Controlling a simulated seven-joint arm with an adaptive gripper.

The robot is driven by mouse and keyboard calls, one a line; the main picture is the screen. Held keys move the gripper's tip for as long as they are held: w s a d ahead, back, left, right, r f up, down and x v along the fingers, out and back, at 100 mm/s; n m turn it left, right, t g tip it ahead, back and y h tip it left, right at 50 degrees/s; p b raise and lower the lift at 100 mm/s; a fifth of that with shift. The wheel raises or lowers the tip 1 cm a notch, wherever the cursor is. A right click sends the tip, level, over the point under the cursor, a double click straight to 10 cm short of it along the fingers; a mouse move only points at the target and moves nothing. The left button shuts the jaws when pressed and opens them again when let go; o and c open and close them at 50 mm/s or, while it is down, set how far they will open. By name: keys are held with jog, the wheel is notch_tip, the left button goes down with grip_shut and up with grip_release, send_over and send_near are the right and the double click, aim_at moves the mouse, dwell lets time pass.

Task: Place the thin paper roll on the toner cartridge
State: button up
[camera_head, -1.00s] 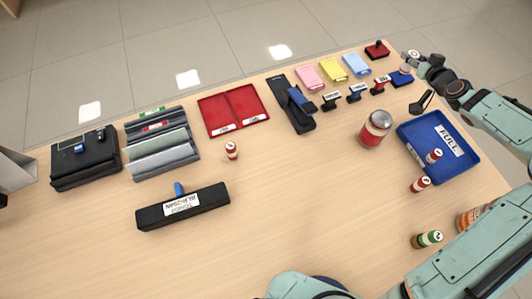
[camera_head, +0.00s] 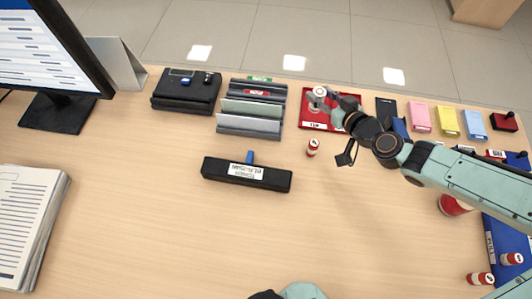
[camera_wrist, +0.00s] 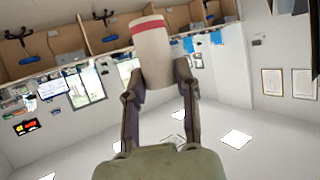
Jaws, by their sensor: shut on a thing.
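The toner cartridge (camera_head: 220,170), a long black block with a white label and a blue knob, lies on the counter in the head view's middle. My gripper (camera_head: 322,98) is above the red tray, up and to the right of the cartridge and apart from it. In the wrist view my gripper (camera_wrist: 158,85) is shut on a pale paper roll (camera_wrist: 152,52) with a red band near its end. The roll's pale end (camera_head: 319,91) shows in the head view; the tray is partly hidden behind it.
A small red-and-white roll (camera_head: 312,147) stands right of the cartridge. A grey file rack (camera_head: 250,124) and a black box (camera_head: 187,92) stand behind. A monitor (camera_head: 60,50) and a paper stack (camera_head: 30,220) are left. The counter before the cartridge is clear.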

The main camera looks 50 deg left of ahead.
jog(key=s+a+n+g, duration=0.3)
jog(key=s+n+g, duration=0.2)
jog(key=s, duration=1.2)
send_over(250, 168)
jog(key=shift+a+f, duration=0.15)
jog(key=shift+f, duration=6.1)
jog(key=shift+f, duration=0.15)
jog(key=o, duration=0.8)
jog(key=shift+o, duration=0.2)
jog(key=shift+r, duration=0.2)
jog(key=v, duration=0.7)
jog(key=shift+w+d+r, duration=0.1)
jog(key=shift+d, duration=0.15)
